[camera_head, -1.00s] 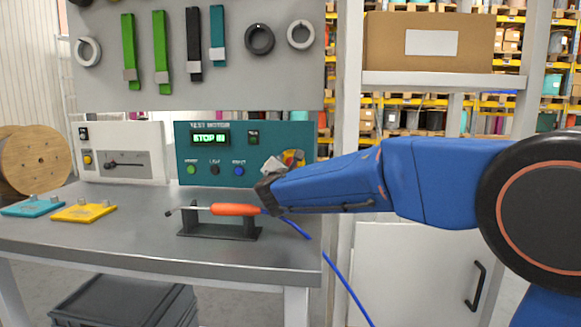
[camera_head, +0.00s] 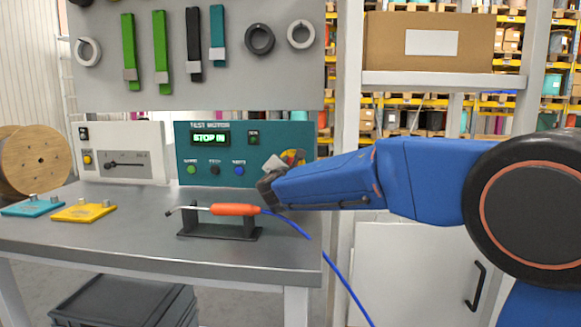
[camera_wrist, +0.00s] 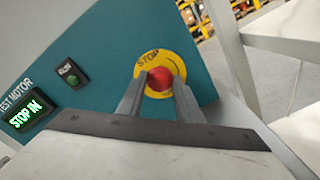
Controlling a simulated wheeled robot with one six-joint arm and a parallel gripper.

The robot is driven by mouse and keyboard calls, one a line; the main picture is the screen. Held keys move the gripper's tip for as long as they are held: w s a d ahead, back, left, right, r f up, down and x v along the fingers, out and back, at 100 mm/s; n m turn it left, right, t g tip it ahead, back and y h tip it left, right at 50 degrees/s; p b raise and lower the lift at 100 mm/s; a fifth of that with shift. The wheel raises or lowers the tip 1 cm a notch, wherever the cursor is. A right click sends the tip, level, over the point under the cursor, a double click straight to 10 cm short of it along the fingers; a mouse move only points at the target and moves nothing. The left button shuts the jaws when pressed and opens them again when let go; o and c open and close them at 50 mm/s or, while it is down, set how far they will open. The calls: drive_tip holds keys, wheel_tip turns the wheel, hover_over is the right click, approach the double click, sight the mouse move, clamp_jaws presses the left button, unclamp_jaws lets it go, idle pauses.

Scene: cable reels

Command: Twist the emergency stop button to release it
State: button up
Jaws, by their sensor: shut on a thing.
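The red emergency stop button (camera_wrist: 160,78) sits in a yellow round plate marked STOP (camera_wrist: 150,60) on the teal test motor panel (camera_wrist: 110,30). In the wrist view my gripper (camera_wrist: 158,92) has one finger on each side of the button and is shut on it. In the head view my gripper (camera_head: 272,178) reaches in from the right to the right end of the panel (camera_head: 225,135); it hides part of the yellow plate (camera_head: 293,157). The green display (camera_head: 210,139) reads STOP IN.
An orange-handled tool (camera_head: 235,210) with a blue cable rests on a black stand (camera_head: 222,231) below my gripper. A shelf post (camera_head: 347,100) stands right of the panel.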

drive_tip(key=shift+m, duration=3.8)
drive_tip(key=o, duration=1.1)
drive_tip(key=s, duration=1.7)
drive_tip(key=shift+s+a, duration=0.2)
drive_tip(key=shift+a, duration=0.05)
